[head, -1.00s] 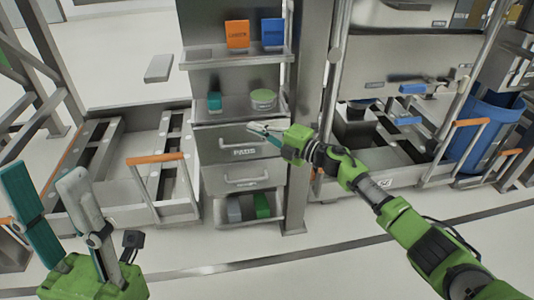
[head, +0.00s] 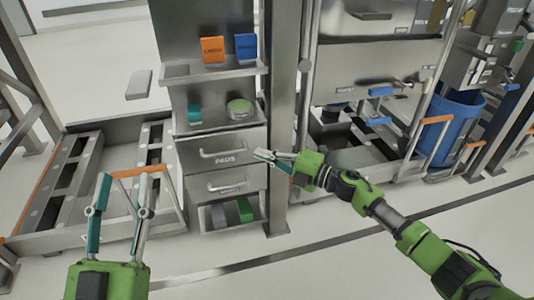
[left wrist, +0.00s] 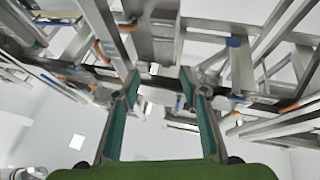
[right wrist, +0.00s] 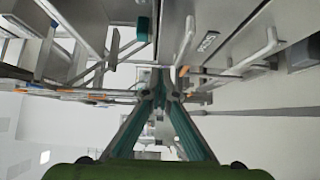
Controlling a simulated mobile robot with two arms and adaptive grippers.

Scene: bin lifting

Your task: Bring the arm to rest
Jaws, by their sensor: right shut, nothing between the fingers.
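My right gripper (head: 268,156) is shut and empty, with its arm stretched in from the right. Its tip shows just right of the PADS label, in front of the right edge of the upper drawer (head: 190,158); I cannot tell the gap. In the right wrist view its fingers meet (right wrist: 160,82), with the PADS drawer front at upper right. My left gripper (head: 122,185) is open and empty at the lower left of the head view, pointing up. In the left wrist view its two fingers (left wrist: 159,80) stand apart with nothing between them.
Above the drawers, shelves hold an orange box (head: 212,50), a blue box (head: 246,46) and a green round tin (head: 239,108). A metal post (head: 283,130) stands beside the cabinet. A blue bin (head: 440,130) is at the right. The front floor (head: 330,262) is clear.

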